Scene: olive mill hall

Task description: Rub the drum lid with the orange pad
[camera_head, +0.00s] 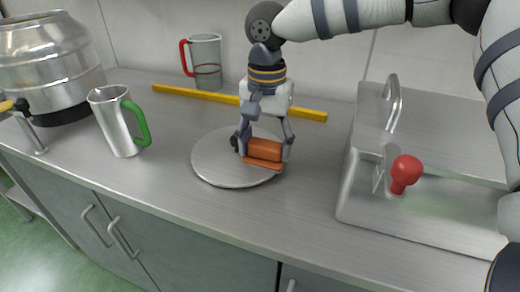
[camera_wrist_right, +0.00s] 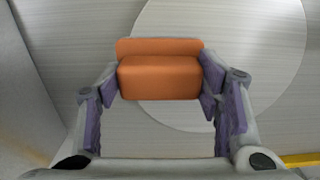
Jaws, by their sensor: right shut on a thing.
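The drum lid (camera_head: 215,164) is a round grey disc lying flat on the metal counter. It also shows in the right wrist view (camera_wrist_right: 262,50). My right gripper (camera_head: 264,150) points down over the right part of the lid and is shut on the orange pad (camera_head: 263,152). In the right wrist view the pad (camera_wrist_right: 160,78) sits between the fingertips. The pad's lower edge is at the lid's surface; I cannot tell for sure whether it touches. My left gripper does not show.
A metal jug with a green handle (camera_head: 117,124) stands left of the lid. A mug with a red handle (camera_head: 207,65) and a yellow bar (camera_head: 190,93) are behind. A steel drum (camera_head: 50,55) is far left. A metal unit with a red knob (camera_head: 405,172) stands right.

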